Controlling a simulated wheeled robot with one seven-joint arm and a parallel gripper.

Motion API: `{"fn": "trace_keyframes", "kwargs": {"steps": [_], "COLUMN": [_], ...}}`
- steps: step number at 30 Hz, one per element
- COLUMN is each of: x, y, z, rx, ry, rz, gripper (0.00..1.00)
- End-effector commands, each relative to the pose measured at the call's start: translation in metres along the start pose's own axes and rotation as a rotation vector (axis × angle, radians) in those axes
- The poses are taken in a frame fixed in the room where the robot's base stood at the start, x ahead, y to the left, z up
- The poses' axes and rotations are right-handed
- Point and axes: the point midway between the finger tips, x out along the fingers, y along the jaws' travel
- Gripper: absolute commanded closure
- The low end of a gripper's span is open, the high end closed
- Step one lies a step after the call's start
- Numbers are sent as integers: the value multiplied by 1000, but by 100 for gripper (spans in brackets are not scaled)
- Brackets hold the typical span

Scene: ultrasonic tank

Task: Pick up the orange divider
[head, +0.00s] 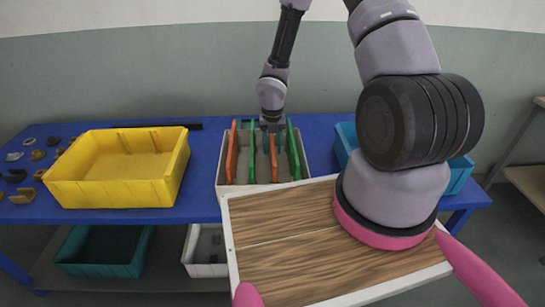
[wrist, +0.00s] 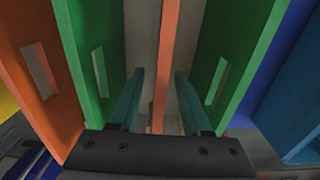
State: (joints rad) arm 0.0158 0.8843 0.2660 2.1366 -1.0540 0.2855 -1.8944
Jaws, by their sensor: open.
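A pale box (head: 262,188) on the blue table holds upright orange and green dividers. One orange divider (head: 273,160) stands between two green ones; in the wrist view this orange divider (wrist: 167,55) is seen edge-on. My gripper (head: 272,128) is over the box, pointing down. In the wrist view its teal fingers (wrist: 159,78) are open, one on each side of the middle orange divider, with a visible gap on both sides. Another orange divider (head: 231,152) stands at the box's left; its slot-shaped hole shows in the wrist view (wrist: 28,70).
Green dividers (head: 252,150) (head: 293,152) stand close outside my fingers. A yellow bin (head: 115,193) is at left, with small parts beyond it. A blue bin (head: 461,172) is at right, partly behind my arm. A wood-topped board (head: 290,250) is in front.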

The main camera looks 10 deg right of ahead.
Motion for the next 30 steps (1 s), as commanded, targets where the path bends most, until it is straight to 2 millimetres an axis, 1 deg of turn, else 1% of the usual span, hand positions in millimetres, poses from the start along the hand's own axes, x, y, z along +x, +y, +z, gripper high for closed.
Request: {"fn": "trace_keyframes", "kwargs": {"steps": [2, 8, 9, 11, 12, 30], "x": [3, 3, 3, 3, 3, 3], "y": [0, 0, 0, 0, 0, 0], "z": [0, 0, 0, 0, 0, 0], "rx": [0, 1, 1, 1, 1, 1], "ry": [-1, -1, -1, -1, -1, -1], "rz": [0, 1, 1, 0, 0, 0], "gripper": [52, 52, 68, 91, 100, 100]}}
